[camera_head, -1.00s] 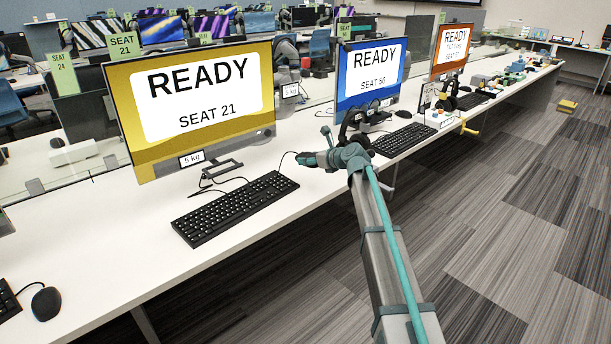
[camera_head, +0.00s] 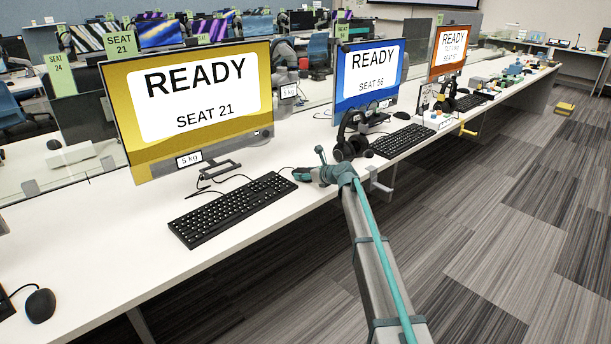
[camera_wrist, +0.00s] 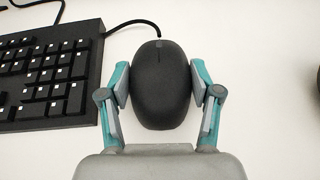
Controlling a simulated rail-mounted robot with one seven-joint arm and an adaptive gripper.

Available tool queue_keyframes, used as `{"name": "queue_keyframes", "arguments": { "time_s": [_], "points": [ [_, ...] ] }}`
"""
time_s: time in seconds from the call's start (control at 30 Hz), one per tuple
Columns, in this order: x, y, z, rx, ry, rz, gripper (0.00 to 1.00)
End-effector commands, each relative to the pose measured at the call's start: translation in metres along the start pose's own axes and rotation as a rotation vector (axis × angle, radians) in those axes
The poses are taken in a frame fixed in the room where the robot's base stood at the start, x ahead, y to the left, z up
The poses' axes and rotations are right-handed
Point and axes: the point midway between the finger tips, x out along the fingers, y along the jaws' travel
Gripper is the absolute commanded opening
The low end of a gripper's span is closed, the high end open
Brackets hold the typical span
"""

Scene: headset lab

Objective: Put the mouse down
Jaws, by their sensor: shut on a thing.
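The black mouse (camera_wrist: 160,85) sits between the two fingers of my gripper (camera_wrist: 158,85) in the wrist view, with its cable running up from its front end. My gripper is shut on the mouse's sides. In the head view my gripper (camera_head: 300,174) is low over the white desk (camera_head: 120,235), just right of the black keyboard (camera_head: 232,208) at Seat 21. The keyboard also shows at the left of the wrist view (camera_wrist: 50,75). The mouse is mostly hidden by my gripper in the head view. Whether its underside touches the desk I cannot tell.
The yellow Seat 21 monitor (camera_head: 195,110) stands behind the keyboard. A black headset (camera_head: 350,137) stands to the right of my gripper, before the blue Seat 56 monitor (camera_head: 368,75). Another mouse (camera_head: 40,305) lies at the lower left. The desk's front edge is close.

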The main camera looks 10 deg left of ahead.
Motion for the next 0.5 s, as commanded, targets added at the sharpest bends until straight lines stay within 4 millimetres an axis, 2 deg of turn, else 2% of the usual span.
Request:
{"name": "queue_keyframes", "arguments": {
  "time_s": [0.33,0.37,0.5],
  "points": [
    [0.0005,-0.0001,-0.0013,0.000,-0.001,0.000,0.21],
    [0.0007,0.0000,-0.0019,0.000,-0.001,0.000,0.65],
    [0.0007,-0.0001,-0.0017,0.000,-0.001,0.000,0.88]
  ]
}}
